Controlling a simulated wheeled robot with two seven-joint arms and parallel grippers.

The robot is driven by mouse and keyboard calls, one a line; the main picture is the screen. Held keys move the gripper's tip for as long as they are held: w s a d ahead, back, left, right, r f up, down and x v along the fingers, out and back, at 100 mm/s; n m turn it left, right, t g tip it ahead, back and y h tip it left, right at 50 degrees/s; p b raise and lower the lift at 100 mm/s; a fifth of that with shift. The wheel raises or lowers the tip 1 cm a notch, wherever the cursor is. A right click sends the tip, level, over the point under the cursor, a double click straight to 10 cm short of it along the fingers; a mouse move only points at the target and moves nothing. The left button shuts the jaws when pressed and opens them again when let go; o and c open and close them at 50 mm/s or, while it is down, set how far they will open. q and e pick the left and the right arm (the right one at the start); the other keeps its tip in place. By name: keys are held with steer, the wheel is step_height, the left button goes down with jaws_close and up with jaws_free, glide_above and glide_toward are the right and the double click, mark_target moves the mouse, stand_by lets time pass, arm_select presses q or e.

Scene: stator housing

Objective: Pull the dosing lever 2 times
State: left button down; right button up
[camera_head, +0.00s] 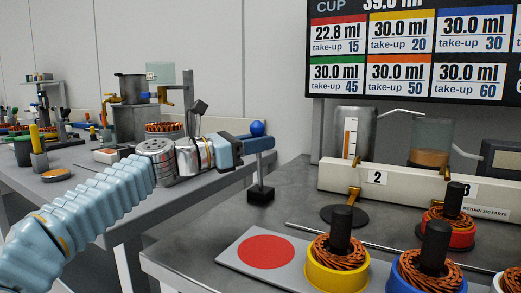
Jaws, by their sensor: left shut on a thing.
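The lever's blue ball knob (257,128) shows beside the left end of the right-hand bench, at the end of my left arm. My right gripper is not in view.
The right-hand bench holds a grey plate with a red disc (266,251), several copper-wound stators in coloured rings such as the yellow one (336,280), and a white numbered rail (400,185). A volume chart (415,50) hangs above. A gap separates the two benches.

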arm_select(q)
steer(key=s+a, duration=0.1)
steer(key=s+f+b, duration=0.1)
steer(key=s, duration=0.1)
steer(key=s+a, duration=0.1)
steer(key=shift+s+a+f, duration=0.2)
steer(key=shift+a, duration=0.1)
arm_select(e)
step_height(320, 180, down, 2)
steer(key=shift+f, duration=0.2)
arm_select(q)
steer(key=shift+s, duration=0.15)
stand_by(0.6)
steer(key=c, duration=1.4)
jaws_free()
steer(key=shift+o, duration=1.2)
steer(key=shift+s, duration=0.15)
steer(key=shift+o, duration=0.4)
steer(key=b+v, duration=0.1)
steer(key=v, duration=1.3)
steer(key=shift+f+b, duration=0.25)
steer(key=shift+b, duration=0.1)
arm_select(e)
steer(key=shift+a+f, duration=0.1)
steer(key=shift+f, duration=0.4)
